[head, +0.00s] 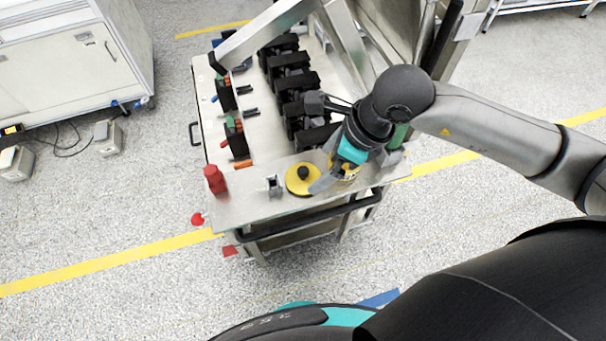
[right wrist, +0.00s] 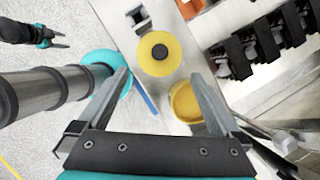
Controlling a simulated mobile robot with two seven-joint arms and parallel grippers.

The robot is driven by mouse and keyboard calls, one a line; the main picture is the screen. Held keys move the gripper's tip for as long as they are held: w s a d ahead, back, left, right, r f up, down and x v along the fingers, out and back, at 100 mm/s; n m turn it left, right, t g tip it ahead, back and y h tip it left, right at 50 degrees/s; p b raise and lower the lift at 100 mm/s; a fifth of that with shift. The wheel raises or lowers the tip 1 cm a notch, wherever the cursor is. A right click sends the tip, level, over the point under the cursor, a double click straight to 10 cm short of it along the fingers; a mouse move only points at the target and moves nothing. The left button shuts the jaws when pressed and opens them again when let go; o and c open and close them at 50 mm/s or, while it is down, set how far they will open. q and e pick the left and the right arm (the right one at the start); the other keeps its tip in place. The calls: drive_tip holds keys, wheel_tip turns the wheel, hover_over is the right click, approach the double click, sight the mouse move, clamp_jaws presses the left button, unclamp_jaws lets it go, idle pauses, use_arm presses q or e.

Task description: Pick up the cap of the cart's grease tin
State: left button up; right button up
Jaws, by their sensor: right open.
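The cap (head: 303,179) is a round yellow disc with a black knob, lying flat on the cart's metal top near its front edge. It also shows in the right wrist view (right wrist: 158,54), just beyond my fingertips. The open yellow grease tin (right wrist: 186,101) stands beside it, partly hidden by my right gripper in the head view. My right gripper (right wrist: 160,77) is open and empty, its fingers pointing towards the cap; in the head view it (head: 324,178) hangs over the tin, right of the cap. My left gripper (right wrist: 56,38) shows small in the right wrist view, its fingers apart.
On the cart top (head: 257,206), a small grey bracket (head: 273,186) stands left of the cap and a red object (head: 214,179) stands at the corner. Black breaker units (head: 291,85) line up behind. A black handle bar (head: 300,217) runs along the front edge.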

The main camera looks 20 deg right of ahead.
sight(307, 179)
drive_tip(key=shift+w+a+f, duration=0.1)
drive_tip(key=shift+a+f, duration=0.05)
drive_tip(key=shift+f, duration=0.2)
drive_tip(key=shift+x, duration=2.3)
drive_tip(key=shift+a+r, duration=0.1)
drive_tip(key=c, duration=1.1)
use_arm(q)
drive_tip(key=shift+w+r, duration=0.25)
drive_tip(key=shift+w, duration=0.05)
use_arm(e)
drive_tip(key=shift+o, duration=0.2)
drive_tip(key=shift+r, duration=0.15)
